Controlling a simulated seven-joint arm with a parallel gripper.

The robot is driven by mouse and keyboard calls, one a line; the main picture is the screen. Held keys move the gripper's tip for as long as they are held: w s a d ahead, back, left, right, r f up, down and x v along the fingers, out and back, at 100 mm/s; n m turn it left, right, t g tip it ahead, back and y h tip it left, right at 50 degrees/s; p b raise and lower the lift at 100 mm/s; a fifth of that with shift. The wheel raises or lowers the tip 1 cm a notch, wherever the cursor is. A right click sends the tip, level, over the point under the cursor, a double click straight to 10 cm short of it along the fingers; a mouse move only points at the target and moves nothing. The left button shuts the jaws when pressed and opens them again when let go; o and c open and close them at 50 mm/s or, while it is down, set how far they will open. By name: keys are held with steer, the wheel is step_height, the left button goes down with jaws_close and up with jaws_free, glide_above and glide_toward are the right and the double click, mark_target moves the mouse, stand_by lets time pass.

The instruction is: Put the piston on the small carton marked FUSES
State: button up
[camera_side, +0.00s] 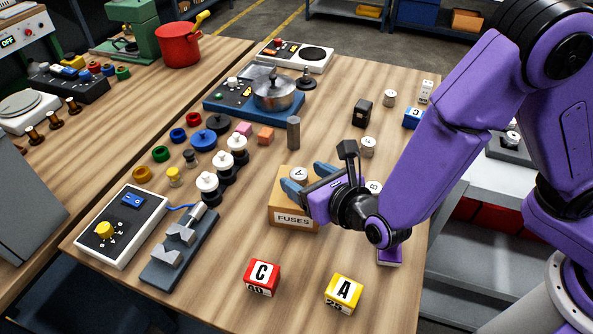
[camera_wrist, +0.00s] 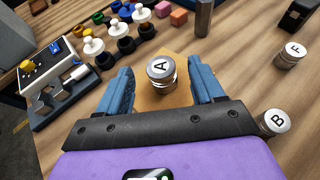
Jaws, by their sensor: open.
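The carton marked FUSES (camera_side: 293,219) is a small brown box standing on the wooden table; part of it also shows in the wrist view (camera_wrist: 180,99). A silvery round piston with the letter A on its top (camera_side: 299,173) stands upright on the carton. In the wrist view, piston A (camera_wrist: 161,70) sits between the two blue fingers. My gripper (camera_wrist: 162,78) is open around it, with a gap visible on both sides. In the side view my gripper (camera_side: 308,180) is low over the carton and hides part of it.
Similar lettered pistons stand on the table: F (camera_side: 368,148) and B (camera_wrist: 275,121), close to my gripper's right side in the wrist view. A grey upright cylinder (camera_side: 293,132) stands behind the carton.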

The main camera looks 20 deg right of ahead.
steer(key=v, duration=0.7)
steer(key=shift+w+d, duration=0.1)
steer(key=shift+d, duration=0.05)
steer(key=s+d+r+m+g+h, duration=0.15)
steer(key=d+m+g+h, duration=0.4)
steer(key=d+m, duration=1.05)
steer(key=s+d+r+m+g+y, duration=0.1)
steer(key=s+d+m+g+y, duration=0.1)
steer(key=s, duration=0.5)
steer(key=s+d+r+m+g+y, duration=0.1)
steer(key=s+d+m+g+y, duration=0.1)
steer(key=s+d+m+g, duration=0.3)
steer(key=s+d+m, duration=0.2)
steer(key=s+d, duration=0.1)
steer(key=shift+d+r, duration=0.3)
steer(key=shift+r, duration=0.1)
